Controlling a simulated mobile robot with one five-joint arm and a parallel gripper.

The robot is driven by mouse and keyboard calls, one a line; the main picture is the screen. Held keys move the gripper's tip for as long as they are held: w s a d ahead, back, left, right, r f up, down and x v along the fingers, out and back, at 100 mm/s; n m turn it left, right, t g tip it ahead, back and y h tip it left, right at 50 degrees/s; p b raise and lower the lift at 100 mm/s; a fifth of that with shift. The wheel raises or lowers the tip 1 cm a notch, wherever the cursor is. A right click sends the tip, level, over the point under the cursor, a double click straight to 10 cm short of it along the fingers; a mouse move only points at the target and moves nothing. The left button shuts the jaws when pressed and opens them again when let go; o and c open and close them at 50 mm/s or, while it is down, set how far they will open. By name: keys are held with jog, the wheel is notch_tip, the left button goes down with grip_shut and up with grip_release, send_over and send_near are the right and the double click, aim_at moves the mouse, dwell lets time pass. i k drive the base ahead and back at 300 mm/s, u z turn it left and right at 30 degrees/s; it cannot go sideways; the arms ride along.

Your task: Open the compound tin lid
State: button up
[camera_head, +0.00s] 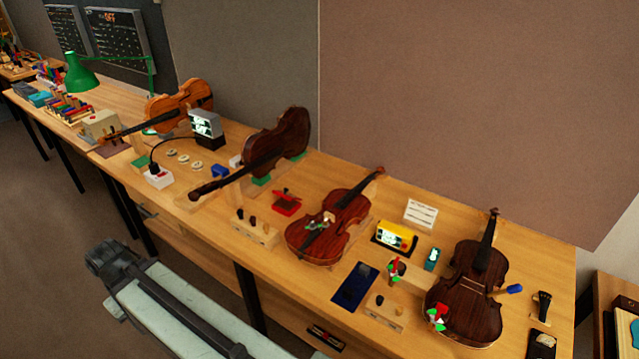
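I cannot tell for sure which object is the compound tin. A small red item with a dark red raised part (286,203) sits mid-bench, left of a violin; it is too small to tell whether it has a lid or how that stands. A small teal item with a pale face (432,259) stands between a yellow box and the right violin. A dark item with a grey patch (541,345) is cut off by the bottom edge at the right. My pale arm link with a dark joint shows at the lower left, apart from the bench. My gripper does not show.
The long wooden bench (205,237) holds several violins, including a middle one (328,230) and a right one (468,301). A yellow box (396,237), a dark blue mat (354,286) and peg blocks (255,229) crowd the right half. A green lamp (80,74) stands far left.

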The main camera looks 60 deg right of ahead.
aim_at(288, 197)
jog(key=z, duration=0.25)
jog(key=i, duration=1)
jog(key=u, duration=0.05)
